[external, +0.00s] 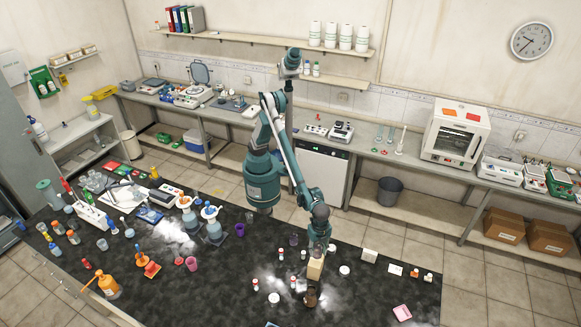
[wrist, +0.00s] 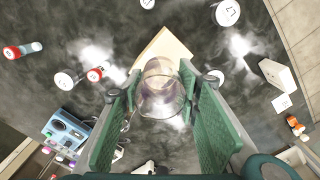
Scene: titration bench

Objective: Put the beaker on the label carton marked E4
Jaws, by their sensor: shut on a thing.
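The beaker (wrist: 160,92) is clear glass. In the wrist view it sits between the green finger pads of my gripper (wrist: 160,100), which is shut on it. In the external view my gripper (external: 319,244) is low over the dark bench, and I cannot make out the beaker there. A pale tan block (wrist: 164,48) lies beneath and just beyond the beaker; it also shows below my gripper in the external view (external: 315,269). I cannot tell whether beaker and block touch. A white carton (wrist: 278,76) with a label stands to the right, also in the external view (external: 370,255). I can read no E4.
Red-capped vials (wrist: 98,73) and white discs (wrist: 65,79) lie left of my gripper. Another disc (wrist: 227,13) lies beyond it. Orange-capped bottles (external: 428,277) and a white card (external: 395,269) are to the right. Flasks (external: 212,228) and other labware crowd the bench's left.

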